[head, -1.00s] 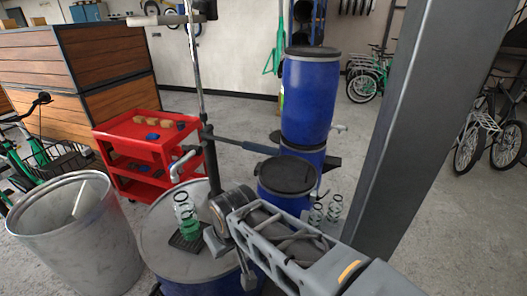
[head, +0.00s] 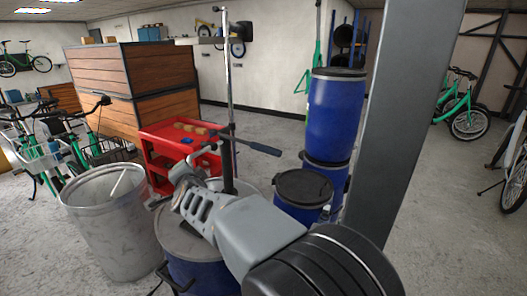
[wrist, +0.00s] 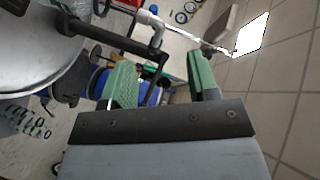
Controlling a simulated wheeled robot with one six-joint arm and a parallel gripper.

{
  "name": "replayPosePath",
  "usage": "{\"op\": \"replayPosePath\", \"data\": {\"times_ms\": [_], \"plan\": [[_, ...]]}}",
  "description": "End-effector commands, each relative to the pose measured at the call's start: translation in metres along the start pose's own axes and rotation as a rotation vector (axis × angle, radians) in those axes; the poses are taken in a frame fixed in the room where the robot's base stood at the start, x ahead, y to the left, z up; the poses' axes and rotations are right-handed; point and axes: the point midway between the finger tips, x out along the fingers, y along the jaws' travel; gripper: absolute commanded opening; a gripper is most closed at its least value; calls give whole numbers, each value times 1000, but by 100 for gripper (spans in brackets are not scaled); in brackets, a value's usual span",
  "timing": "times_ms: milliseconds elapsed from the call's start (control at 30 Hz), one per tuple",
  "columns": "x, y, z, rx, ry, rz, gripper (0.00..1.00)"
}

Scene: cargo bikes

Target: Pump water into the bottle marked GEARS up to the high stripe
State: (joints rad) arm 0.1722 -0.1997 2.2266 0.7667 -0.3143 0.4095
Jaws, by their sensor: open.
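The pump's upright post (head: 228,120) stands on the blue drum (head: 205,270). My arm hides most of the drum lid in the head view. Clear bottles (wrist: 25,122) also show at the left. No GEARS mark is readable.
Stacked blue barrels (head: 335,115) stand right of the pump, beside a grey pillar (head: 405,110). A grey bin (head: 115,235) and a red cart (head: 160,150) stand at the left. Open floor lies right of the pillar.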

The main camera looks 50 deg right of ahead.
Motion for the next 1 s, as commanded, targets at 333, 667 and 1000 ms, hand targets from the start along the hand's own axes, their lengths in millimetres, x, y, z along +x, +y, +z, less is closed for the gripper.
{"op": "replayPosePath", "data": {"times_ms": [333,667,1000], "plan": [[21,60,-125,516,772,-13,55],[20,85,-164,599,975,-13,55],[58,101,-215,597,972,-12,55]]}}
